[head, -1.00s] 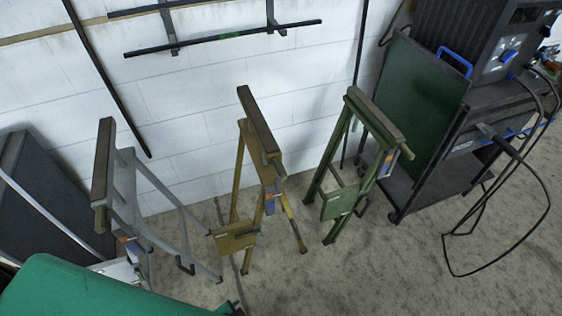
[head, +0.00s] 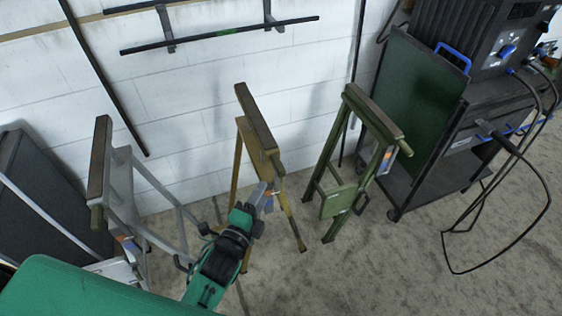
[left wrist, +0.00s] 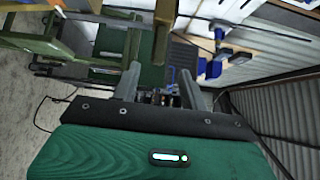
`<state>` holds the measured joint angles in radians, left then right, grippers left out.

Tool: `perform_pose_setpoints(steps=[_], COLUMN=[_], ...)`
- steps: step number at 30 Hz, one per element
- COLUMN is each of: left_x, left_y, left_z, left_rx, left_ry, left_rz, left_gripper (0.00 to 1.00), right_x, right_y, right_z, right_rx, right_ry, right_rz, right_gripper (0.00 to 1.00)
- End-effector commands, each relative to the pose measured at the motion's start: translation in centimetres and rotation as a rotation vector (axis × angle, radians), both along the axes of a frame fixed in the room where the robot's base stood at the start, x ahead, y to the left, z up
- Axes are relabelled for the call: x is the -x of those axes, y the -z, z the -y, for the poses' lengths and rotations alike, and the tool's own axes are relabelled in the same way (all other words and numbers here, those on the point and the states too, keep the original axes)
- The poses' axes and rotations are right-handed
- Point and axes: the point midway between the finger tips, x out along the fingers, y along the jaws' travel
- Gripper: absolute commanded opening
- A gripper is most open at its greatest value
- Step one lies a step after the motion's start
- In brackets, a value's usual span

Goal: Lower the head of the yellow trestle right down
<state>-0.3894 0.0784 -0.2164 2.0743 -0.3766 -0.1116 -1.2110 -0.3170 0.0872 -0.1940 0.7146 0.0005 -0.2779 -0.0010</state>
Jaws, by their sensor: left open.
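The yellow trestle (head: 240,160) stands in the middle of three, with its long narrow head (head: 256,118) raised on its legs in the head view. My left gripper (head: 264,190) is open just below the near end of that head, close to a small blue part (head: 269,204) on the trestle's frame. My arm hides the trestle's lower plate. In the left wrist view, a yellow-brown bar (left wrist: 163,35) stands ahead of my open fingers (left wrist: 160,85), roughly in line with the gap; contact cannot be told. My right gripper is not in view.
A grey trestle (head: 125,180) stands to the left and a green trestle (head: 337,160) to the right. A dark cart (head: 405,190) with a green panel and looping cables is at the right. A white block wall (head: 300,60) is behind. Floor is free at front right.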

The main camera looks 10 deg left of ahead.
Motion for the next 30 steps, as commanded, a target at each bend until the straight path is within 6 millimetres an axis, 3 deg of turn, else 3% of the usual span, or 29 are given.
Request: perform_pose_setpoints(steps=[9, 18, 24, 30], left_x=[-5.0, -10.0, -12.1, -12.8], left_y=[-0.2, -0.1, 0.0, 0.1], left_z=[0.9, 1.9, 2.3, 2.5], left_rx=[0.002, 0.004, 0.003, 0.004], left_ry=[0.0, 0.0, 0.0, 0.0], left_rz=[0.0, -0.002, -0.002, -0.003], left_gripper=[0.44, 0.44, 0.44, 0.44], right_x=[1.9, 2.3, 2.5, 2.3], right_y=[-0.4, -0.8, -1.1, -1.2], right_z=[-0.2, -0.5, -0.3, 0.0], right_rx=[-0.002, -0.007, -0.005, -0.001], right_ry=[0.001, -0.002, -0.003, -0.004], right_rz=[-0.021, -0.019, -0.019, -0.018], right_gripper=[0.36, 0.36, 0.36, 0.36])
